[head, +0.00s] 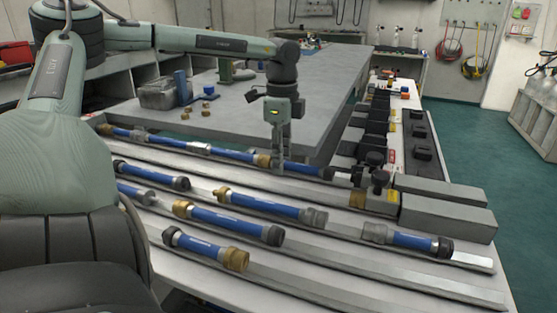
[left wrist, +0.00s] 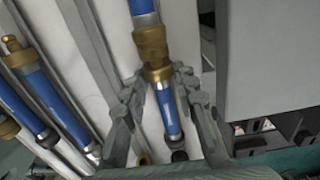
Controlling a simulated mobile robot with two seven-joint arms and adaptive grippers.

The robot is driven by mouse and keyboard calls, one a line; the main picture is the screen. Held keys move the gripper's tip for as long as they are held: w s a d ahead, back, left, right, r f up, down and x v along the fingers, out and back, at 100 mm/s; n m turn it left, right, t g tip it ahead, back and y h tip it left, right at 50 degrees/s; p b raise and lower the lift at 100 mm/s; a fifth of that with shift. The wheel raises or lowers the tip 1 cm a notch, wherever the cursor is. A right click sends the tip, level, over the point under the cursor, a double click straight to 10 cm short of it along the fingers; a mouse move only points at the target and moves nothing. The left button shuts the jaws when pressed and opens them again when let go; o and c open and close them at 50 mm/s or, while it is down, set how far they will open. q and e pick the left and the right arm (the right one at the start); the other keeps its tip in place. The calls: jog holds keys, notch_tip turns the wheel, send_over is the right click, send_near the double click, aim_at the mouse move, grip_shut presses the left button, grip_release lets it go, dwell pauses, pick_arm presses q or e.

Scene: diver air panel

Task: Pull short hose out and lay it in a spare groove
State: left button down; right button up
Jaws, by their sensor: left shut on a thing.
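My left gripper (head: 279,165) reaches down from above onto the back row of blue hose in the head view. It is shut on a hose (head: 308,168) beside a brass fitting (head: 262,160). In the left wrist view, the fingers (left wrist: 160,86) stand on both sides of a short blue hose (left wrist: 168,112) with a brass end (left wrist: 158,73). Another brass fitting (left wrist: 150,42) lies in line above it, touching or nearly so. The hose's right end runs toward a steel fitting and black valve (head: 375,160). My right gripper is not in view.
Several loose blue hoses, such as this front one (head: 205,249), lie in the grooved rack (head: 380,284). Bare groove stretches show between and beside them. A grey block (head: 440,212) closes the right side. A grey table (head: 245,105) stands behind.

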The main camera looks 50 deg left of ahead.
pick_arm(q)
jog(key=shift+w+d+b, duration=0.4)
jog(key=shift+d+b, duration=0.1)
jog(key=shift+d, duration=0.2)
jog(key=shift+r, duration=0.15)
jog(key=shift+r+p, duration=1.25)
jog(key=shift+r, duration=1.65)
